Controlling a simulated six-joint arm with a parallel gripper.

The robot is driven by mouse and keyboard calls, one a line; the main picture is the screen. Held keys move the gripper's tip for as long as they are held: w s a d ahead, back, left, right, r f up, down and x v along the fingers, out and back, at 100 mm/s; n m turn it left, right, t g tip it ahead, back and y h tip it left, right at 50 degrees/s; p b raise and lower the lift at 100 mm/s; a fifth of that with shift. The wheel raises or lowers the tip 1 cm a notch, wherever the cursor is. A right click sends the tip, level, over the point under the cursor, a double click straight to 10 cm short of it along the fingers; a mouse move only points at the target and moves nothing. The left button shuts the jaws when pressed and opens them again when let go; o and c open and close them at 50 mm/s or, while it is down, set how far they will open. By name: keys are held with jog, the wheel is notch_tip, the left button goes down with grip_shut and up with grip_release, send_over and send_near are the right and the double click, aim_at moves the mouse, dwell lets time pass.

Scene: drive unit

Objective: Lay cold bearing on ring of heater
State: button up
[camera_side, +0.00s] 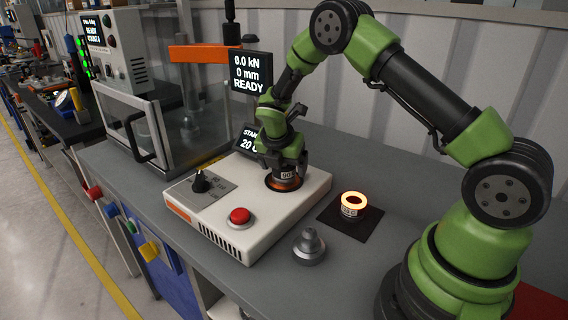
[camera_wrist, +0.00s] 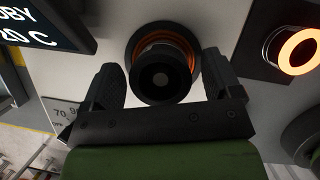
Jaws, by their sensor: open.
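The heater (camera_side: 240,210) is a white box with a black dial and a red button. Its display (camera_side: 252,138), partly hidden by my arm, shows 20 C. The cold bearing (camera_side: 287,174) is at the copper-coloured ring (camera_side: 282,184) of the heater and appears to rest on it. In the wrist view the bearing (camera_wrist: 162,76) is dark and round, with the orange-brown ring (camera_wrist: 184,44) showing around its far side. My gripper (camera_wrist: 164,82) is open, with one finger on each side of the bearing. My gripper hides the bearing's top in the side view.
A glowing orange ring-shaped part (camera_side: 353,205) stands on a black pad (camera_side: 338,221) right of the heater. A grey stepped metal piece (camera_side: 309,246) stands at the bench front. A press with an orange beam (camera_side: 200,53) and a glazed enclosure (camera_side: 150,110) stand behind and left.

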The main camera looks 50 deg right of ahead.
jog(key=shift+r, duration=0.1)
jog(key=s+a+r+m+t+y, duration=0.1)
jog(key=s+a+r+m, duration=0.25)
jog(key=r, duration=0.35)
jog(key=s+a+r+m+y, duration=0.1)
jog(key=s+a+r+m, duration=0.1)
jog(key=s+r+m, duration=0.35)
jog(key=s+a+r+m+t+y, duration=0.1)
jog(key=s+a+r+m, duration=0.15)
jog(key=r, duration=0.65)
jog(key=s+a+r+m+t+y, duration=0.2)
jog(key=s+a+m, duration=0.3)
jog(key=s+m, duration=0.7)
jog(key=shift+a+m+t+y, duration=0.4)
jog(key=shift+m+t+y, duration=0.3)
jog(key=shift+m+t, duration=0.3)
jog(key=shift+o, duration=0.5)
jog(key=shift+s+r, duration=0.1)
